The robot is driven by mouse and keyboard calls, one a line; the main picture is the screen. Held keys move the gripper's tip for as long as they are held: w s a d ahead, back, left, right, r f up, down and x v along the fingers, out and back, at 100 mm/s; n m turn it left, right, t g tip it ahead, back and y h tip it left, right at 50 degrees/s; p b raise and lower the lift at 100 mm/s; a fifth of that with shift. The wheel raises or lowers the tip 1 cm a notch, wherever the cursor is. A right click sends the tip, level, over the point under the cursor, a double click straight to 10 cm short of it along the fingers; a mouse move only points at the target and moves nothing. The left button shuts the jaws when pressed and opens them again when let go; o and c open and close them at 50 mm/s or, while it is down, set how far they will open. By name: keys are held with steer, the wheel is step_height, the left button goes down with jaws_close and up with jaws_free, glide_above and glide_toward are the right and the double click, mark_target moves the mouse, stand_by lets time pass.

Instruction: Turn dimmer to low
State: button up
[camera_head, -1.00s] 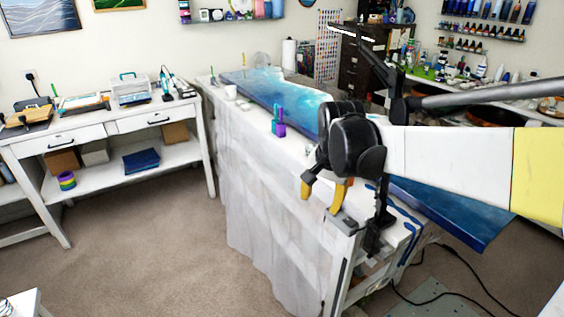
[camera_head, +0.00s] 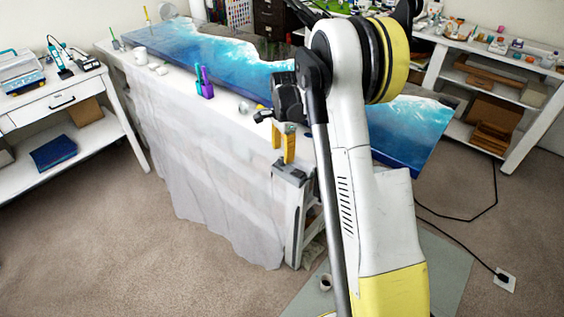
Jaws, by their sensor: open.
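I cannot make out a dimmer for certain. A small white plate (camera_head: 505,281) lies on the floor at the lower right, with a black piece and a cord at it; I cannot tell whether it is the dimmer. My gripper (camera_head: 284,145) shows partly at the left of my arm, as black parts with yellow fingers. It is open, over the near corner of the draped table, and nothing shows between its fingers. My arm hides part of the table end behind it.
The draped table (camera_head: 190,160) carries a blue resin slab (camera_head: 225,65), purple and teal items (camera_head: 203,82) and white cups (camera_head: 141,55). A desk (camera_head: 60,103) stands left, a shelf unit (camera_head: 500,95) right. A black cord (camera_head: 470,218) crosses the floor. Carpet at left is clear.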

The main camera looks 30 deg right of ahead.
mark_target(282, 159)
steer(key=shift+f+b, duration=0.4)
steer(key=shift+f, duration=1.45)
jaws_close()
steer(key=shift+n, duration=1.6)
jaws_free()
